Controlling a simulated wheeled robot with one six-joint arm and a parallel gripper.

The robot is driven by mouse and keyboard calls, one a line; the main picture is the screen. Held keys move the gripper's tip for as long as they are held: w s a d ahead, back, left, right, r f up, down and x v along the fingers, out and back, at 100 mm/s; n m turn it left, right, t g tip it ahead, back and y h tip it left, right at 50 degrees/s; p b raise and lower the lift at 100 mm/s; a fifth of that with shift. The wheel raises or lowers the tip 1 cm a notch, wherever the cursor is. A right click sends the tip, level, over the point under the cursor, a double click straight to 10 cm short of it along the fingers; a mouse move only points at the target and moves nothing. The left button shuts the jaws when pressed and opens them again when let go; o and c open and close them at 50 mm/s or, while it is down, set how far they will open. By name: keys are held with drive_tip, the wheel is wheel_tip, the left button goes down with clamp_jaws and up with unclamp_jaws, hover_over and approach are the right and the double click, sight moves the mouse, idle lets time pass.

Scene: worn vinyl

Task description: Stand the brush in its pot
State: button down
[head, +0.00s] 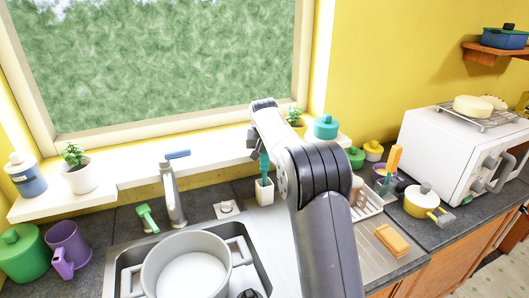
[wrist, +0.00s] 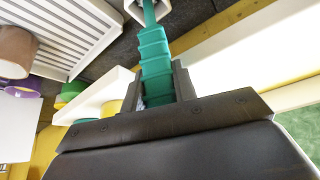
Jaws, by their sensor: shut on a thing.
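The teal brush (wrist: 155,50) is upright in my gripper (wrist: 159,88), its ribbed handle between the two dark fingers. In the head view the brush (head: 264,162) is right above a small white pot (head: 265,194) beside the sink, and my arm partly hides the gripper. In the wrist view the brush's thin stem runs to the opening of the white pot (wrist: 133,10), which is cut off by the top edge. The stem lines up with the opening; I cannot tell how deep its end sits.
The sink with a large pot (head: 185,265) and the tap (head: 172,190) are left of the white pot. A white dish rack (head: 368,208) and an orange sponge (head: 391,240) are to the right. The window sill (head: 135,188) runs behind.

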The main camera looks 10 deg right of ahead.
drive_tip(key=shift+f, duration=0.15)
drive_tip(key=c, duration=1.1)
unclamp_jaws()
drive_tip(key=shift+r, duration=0.3)
drive_tip(key=b+v, duration=0.1)
drive_tip(key=v, duration=1.1)
drive_tip(key=shift+s+f+b, duration=0.1)
drive_tip(key=shift+b, duration=0.2)
drive_tip(key=shift+f, duration=0.1)
drive_tip(key=p+x, duration=0.1)
drive_tip(key=x, duration=1.1)
drive_tip(key=shift+p, duration=0.4)
drive_tip(key=shift+r, duration=1.5)
